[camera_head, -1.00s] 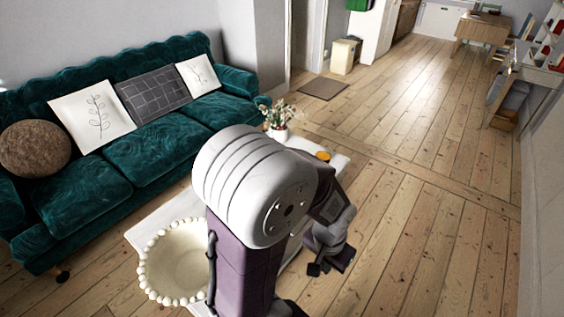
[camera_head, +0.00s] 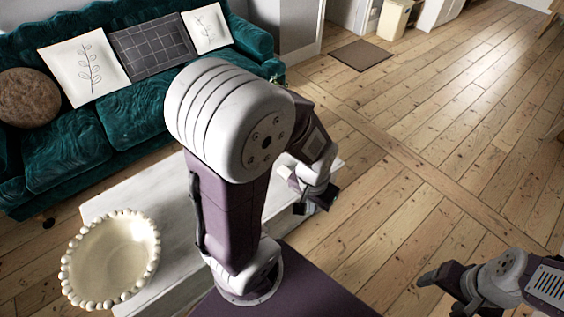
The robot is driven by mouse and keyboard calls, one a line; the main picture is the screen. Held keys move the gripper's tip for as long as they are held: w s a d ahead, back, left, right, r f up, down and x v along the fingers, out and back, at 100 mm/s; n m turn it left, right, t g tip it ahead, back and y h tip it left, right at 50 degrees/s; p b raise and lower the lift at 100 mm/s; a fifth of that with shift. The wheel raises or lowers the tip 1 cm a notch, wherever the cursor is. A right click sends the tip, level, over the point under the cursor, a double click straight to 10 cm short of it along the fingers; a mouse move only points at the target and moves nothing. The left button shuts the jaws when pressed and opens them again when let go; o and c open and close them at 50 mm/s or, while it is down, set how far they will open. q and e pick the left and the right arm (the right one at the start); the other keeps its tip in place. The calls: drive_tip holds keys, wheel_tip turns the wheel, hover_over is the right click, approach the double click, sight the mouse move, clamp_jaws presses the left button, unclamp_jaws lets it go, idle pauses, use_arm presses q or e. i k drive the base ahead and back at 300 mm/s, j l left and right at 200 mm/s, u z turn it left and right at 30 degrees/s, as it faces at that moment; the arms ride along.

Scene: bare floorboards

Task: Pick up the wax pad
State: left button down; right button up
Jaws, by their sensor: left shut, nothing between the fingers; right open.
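I cannot make out a wax pad in the view now. My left arm covers much of the white table (camera_head: 165,205), including most of its far end. My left gripper (camera_head: 318,203) is shut and empty, at the right edge of the table. My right gripper (camera_head: 443,292) is open and empty over the floor at the lower right, away from the table.
A cream bowl with a beaded rim (camera_head: 112,262) stands on the table's near left end. A teal sofa (camera_head: 130,105) with cushions runs behind the table. A brown doormat (camera_head: 361,55) lies at the back. The floorboards (camera_head: 400,165) to the right are clear.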

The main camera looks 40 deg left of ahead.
sight(283, 172)
drive_tip(key=i+u, duration=0.15)
drive_tip(key=u, duration=0.3)
drive_tip(key=i+u, duration=0.2)
drive_tip(key=u, duration=0.2)
drive_tip(key=i+l+u, duration=0.15)
drive_tip(key=u, duration=0.3)
drive_tip(key=i+l+u, duration=0.1)
drive_tip(key=u, duration=0.35)
drive_tip(key=i+l+u, duration=0.1)
drive_tip(key=l+u, duration=0.3)
drive_tip(key=i+u, duration=0.2)
drive_tip(key=u, duration=0.25)
drive_tip(key=i+l+u, duration=0.15)
drive_tip(key=u, duration=0.3)
